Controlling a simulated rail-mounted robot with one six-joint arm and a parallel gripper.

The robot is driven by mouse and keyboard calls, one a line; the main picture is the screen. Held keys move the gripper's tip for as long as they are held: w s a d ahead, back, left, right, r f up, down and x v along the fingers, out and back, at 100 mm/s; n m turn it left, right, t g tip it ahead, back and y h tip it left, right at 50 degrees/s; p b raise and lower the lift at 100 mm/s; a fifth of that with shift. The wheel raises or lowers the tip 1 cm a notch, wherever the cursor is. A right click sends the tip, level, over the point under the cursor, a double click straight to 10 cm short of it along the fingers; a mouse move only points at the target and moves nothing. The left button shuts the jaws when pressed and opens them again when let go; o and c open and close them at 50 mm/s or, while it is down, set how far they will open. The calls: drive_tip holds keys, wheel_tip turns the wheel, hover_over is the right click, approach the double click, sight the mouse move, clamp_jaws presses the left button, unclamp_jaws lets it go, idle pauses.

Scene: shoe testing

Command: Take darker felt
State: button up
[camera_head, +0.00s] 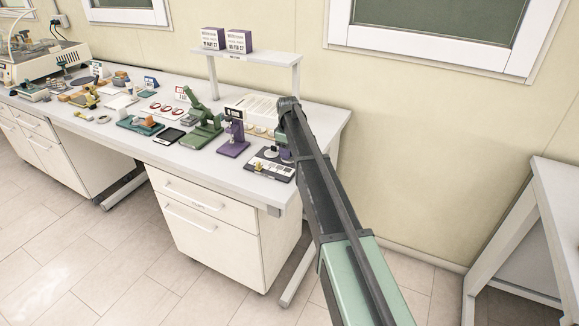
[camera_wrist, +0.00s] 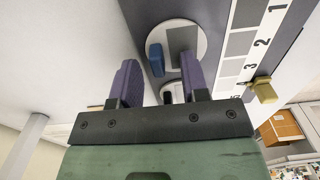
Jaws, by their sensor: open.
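A dark board (camera_wrist: 220,60) bears a white round disc (camera_wrist: 200,34). On the disc are a flat grey square (camera_wrist: 183,40) and a small blue piece (camera_wrist: 156,57). A second pale disc, partly hidden by my gripper, holds a dark piece (camera_wrist: 168,98). I cannot tell which of these pieces is the darker felt. My gripper (camera_wrist: 158,60) has its two purple fingers apart and nothing held between them; the blue piece shows in the gap. In the head view the board (camera_head: 268,168) lies at the bench's right front, and my arm hides its right side.
A numbered grey-shade strip (camera_wrist: 243,60) with a brass-coloured slider (camera_wrist: 263,90) runs along the board. A purple device (camera_head: 234,140) and a green press (camera_head: 203,122) stand left of it. A shelf (camera_head: 247,57) with two boxes rises behind.

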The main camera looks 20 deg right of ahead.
clamp_jaws()
drive_tip(key=shift+r+p, duration=0.2)
drive_tip(key=shift+p, duration=0.15)
